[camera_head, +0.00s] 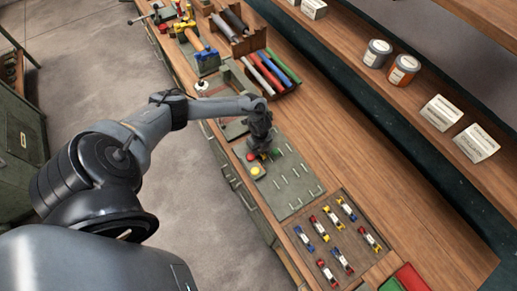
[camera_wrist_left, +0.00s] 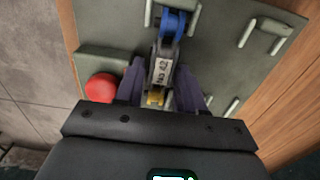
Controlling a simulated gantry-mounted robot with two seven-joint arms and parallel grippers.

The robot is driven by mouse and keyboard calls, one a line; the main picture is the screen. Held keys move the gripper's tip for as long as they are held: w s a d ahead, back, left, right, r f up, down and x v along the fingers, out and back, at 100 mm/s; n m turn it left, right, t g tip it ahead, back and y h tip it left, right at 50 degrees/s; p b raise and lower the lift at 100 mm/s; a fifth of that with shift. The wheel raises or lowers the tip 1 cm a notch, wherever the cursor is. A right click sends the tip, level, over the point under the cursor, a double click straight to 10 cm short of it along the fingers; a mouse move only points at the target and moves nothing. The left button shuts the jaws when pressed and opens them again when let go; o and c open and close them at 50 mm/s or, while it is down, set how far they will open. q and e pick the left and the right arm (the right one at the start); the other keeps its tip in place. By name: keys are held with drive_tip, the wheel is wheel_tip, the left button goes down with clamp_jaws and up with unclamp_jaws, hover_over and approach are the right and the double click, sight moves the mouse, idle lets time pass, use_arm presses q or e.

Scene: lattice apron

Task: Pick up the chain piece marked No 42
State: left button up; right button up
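The chain piece marked No 42 (camera_wrist_left: 162,70) shows in the left wrist view, with a blue upper end, a grey middle carrying a white label, and a yellow lower end. Its blue end lies between metal brackets on the grey-green board (camera_wrist_left: 110,58). My left gripper (camera_wrist_left: 160,72) has one finger on each side of the piece's labelled middle, with narrow gaps beside it. In the head view my left gripper (camera_head: 260,148) is low over the far-left part of the board (camera_head: 296,205) and mostly hides the piece. My right gripper is not in view.
A red button (camera_wrist_left: 101,87) is left of the fingers; a yellow button (camera_head: 256,171) is nearby. A wooden tray (camera_head: 322,256) holds several coloured chain pieces. Rolls in a rack (camera_head: 270,75) and tools stand behind. The bench strip (camera_head: 345,160) right of the board is clear.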

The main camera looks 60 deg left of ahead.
use_arm(q)
drive_tip(key=shift+f, duration=0.1)
drive_tip(key=c, duration=0.7)
clamp_jaws()
